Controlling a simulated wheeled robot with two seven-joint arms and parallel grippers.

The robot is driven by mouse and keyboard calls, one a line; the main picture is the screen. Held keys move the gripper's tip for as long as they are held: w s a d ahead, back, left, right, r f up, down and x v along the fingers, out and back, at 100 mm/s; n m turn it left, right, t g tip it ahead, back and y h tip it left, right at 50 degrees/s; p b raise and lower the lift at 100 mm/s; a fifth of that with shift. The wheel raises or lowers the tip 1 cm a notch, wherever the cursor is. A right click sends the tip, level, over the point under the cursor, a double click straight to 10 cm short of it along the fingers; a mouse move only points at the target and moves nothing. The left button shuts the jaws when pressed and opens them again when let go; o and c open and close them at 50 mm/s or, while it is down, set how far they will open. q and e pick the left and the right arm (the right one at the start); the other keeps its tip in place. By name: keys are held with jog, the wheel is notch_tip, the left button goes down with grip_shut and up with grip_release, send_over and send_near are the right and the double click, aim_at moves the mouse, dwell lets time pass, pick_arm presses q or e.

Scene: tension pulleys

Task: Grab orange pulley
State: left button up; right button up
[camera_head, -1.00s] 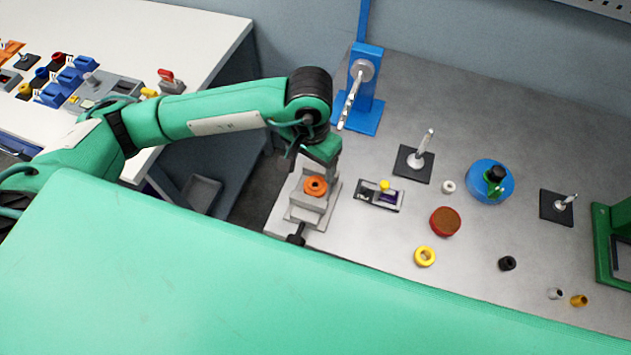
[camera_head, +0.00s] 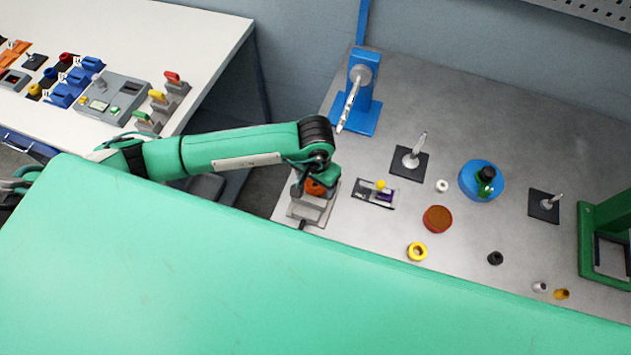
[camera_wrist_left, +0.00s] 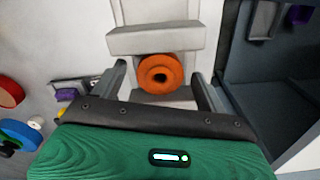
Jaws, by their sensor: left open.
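The orange pulley (camera_head: 316,188) sits on a grey stepped block (camera_head: 309,208) at the left end of the grey table, partly hidden by my left wrist. My right gripper does not show.
A blue stand (camera_head: 362,95) rises behind the block. To the right are a small tray (camera_head: 373,193), a red-rimmed disc (camera_head: 438,219), a yellow ring (camera_head: 417,252) and a blue disc (camera_head: 470,184). A white table (camera_head: 190,50) with switches stands at the left.

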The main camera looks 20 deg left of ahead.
pick_arm(q)
jog(key=c, duration=1.1)
